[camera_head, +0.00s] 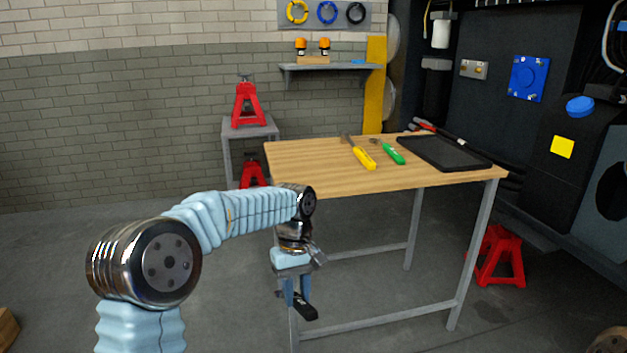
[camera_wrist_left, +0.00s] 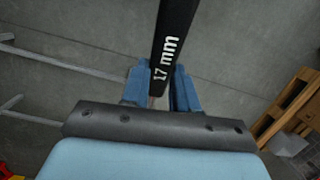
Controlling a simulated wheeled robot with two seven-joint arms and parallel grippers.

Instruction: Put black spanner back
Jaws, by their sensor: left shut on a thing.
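My left gripper (camera_head: 297,296) hangs in front of the workbench's left front leg, below the height of the tabletop. It is shut on the black spanner (camera_head: 305,308), whose dark end sticks out below the fingers. In the left wrist view the black spanner (camera_wrist_left: 174,45) runs up from between the blue fingers (camera_wrist_left: 162,90) and carries white "17 mm" lettering. The rest of the spanner is hidden by the gripper. A black tray (camera_head: 445,153) lies on the right part of the workbench (camera_head: 310,170). My right gripper is not in view.
A yellow-handled tool (camera_head: 362,157), a green-handled tool (camera_head: 393,154) and a red-and-black tool (camera_head: 440,132) lie on the bench. The bench's left and front top are bare. Red jack stands (camera_head: 499,257) stand around it. A wooden pallet (camera_wrist_left: 290,105) shows in the left wrist view.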

